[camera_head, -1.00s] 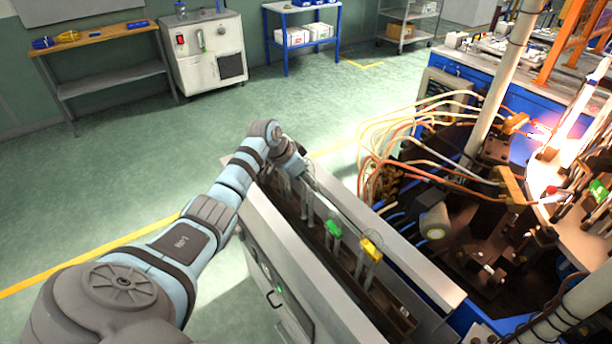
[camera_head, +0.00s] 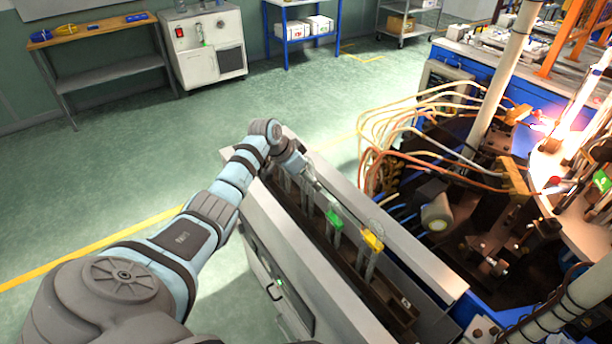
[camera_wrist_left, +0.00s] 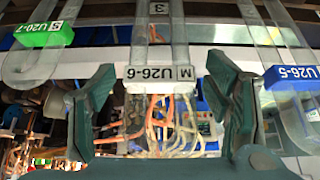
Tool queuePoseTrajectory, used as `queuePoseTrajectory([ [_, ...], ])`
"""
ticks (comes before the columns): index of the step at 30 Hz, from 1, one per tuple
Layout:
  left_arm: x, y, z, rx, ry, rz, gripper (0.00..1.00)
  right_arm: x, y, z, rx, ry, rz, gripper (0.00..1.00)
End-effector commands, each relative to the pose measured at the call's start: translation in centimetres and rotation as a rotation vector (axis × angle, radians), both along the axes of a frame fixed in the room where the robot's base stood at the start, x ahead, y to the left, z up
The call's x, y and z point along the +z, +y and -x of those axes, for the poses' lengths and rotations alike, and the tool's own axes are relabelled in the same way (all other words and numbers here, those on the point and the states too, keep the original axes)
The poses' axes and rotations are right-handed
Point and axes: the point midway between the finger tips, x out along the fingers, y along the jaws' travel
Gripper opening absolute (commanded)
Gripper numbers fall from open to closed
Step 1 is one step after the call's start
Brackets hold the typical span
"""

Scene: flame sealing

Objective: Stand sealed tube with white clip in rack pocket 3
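The tube with the white clip (camera_wrist_left: 160,75), marked U26-6 and M, is at the centre of the left wrist view. Its clear glass legs run up the picture on either side of a mark 3 on the rack. My left gripper's (camera_wrist_left: 160,80) dark green fingers stand either side of the clip, with a gap on each side. In the head view, my left gripper (camera_head: 308,172) is low over the far part of the long rack (camera_head: 405,306). The tube's lower end and its seat are hidden there. My right gripper is not in view.
A green-clipped tube (camera_wrist_left: 45,35) and a blue-clipped tube (camera_wrist_left: 290,78) flank the white-clipped one closely. In the head view, green (camera_head: 334,219) and yellow (camera_head: 372,240) clips stand in the rack nearer me. The machine with hoses and a bright flame (camera_head: 560,130) is to the right.

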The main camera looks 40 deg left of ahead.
Motion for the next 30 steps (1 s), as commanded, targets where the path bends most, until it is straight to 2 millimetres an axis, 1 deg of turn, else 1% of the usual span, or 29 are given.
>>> queuePoseTrajectory([
  [7,0.0,0.0,0.0,0.000,0.000,0.000,0.72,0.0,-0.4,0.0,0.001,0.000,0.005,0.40],
  [10,0.6,0.2,0.3,0.001,-0.001,0.000,0.72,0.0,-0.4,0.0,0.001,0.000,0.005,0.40],
  [11,0.9,0.3,0.5,0.001,-0.001,-0.001,0.72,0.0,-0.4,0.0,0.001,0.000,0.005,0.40],
  [14,2.9,0.6,1.6,-0.001,-0.002,-0.005,0.72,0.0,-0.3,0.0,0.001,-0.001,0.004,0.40],
  [18,6.4,1.3,3.5,0.000,-0.002,-0.006,0.72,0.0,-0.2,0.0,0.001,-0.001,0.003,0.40],
  [22,9.0,1.7,5.0,0.000,-0.001,-0.003,0.72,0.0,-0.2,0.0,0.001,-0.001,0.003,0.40],
  [25,10.1,1.8,5.6,0.000,0.000,-0.001,0.72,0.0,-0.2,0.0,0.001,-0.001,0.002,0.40],
  [30,10.4,1.8,5.8,0.000,0.001,0.001,0.72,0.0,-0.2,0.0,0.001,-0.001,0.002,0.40],
])
